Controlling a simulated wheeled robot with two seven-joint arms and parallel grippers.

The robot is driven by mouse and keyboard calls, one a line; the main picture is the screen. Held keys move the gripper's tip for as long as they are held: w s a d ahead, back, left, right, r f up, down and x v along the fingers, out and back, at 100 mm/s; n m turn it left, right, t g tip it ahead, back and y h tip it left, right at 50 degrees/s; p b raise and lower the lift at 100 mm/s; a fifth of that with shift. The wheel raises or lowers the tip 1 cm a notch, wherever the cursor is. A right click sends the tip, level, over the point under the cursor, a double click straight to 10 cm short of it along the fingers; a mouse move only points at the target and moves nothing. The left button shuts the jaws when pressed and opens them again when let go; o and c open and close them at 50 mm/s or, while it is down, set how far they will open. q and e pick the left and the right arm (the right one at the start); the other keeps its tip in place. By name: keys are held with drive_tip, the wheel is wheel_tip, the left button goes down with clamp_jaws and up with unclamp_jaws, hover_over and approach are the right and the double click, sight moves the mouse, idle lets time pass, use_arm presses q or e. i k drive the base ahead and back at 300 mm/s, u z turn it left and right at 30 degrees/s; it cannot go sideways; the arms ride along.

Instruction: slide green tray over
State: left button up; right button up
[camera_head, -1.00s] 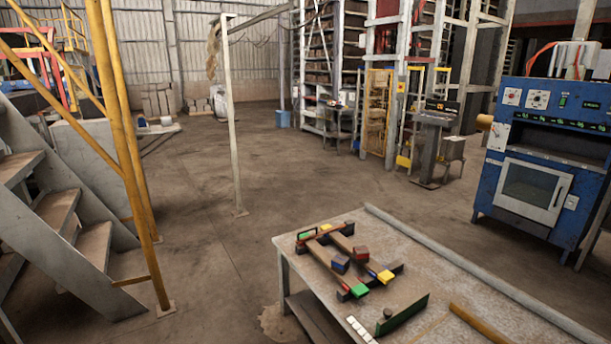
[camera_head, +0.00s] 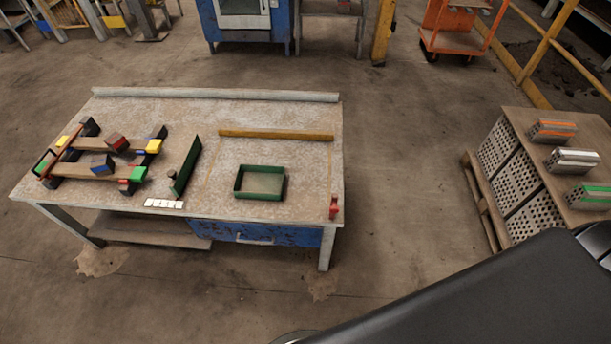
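The green tray (camera_head: 260,195) is a small square tray with a low green rim and a greyish floor. It lies on the right half of the workbench (camera_head: 222,165), near the front edge. It appears empty. A green upright board (camera_head: 187,165) stands to its left, with a gap between them. A yellow-brown bar (camera_head: 276,135) lies behind the tray. Neither of my grippers shows in the head view. A dark, blurred part of my own body fills the lower right corner.
A wooden rack with coloured blocks (camera_head: 103,160) takes up the bench's left side. A white tile strip (camera_head: 164,204) and a small red object (camera_head: 333,207) lie near the front edge. A crate stack with hollow bricks (camera_head: 565,132) stands right, across open floor. A blue drawer (camera_head: 255,234) is under the bench.

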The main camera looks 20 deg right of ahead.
sight(254, 181)
drive_tip(key=z, duration=0.1)
drive_tip(key=k, duration=0.55)
drive_tip(key=z, duration=0.85)
drive_tip(key=i, duration=1.3)
drive_tip(key=u, duration=0.1)
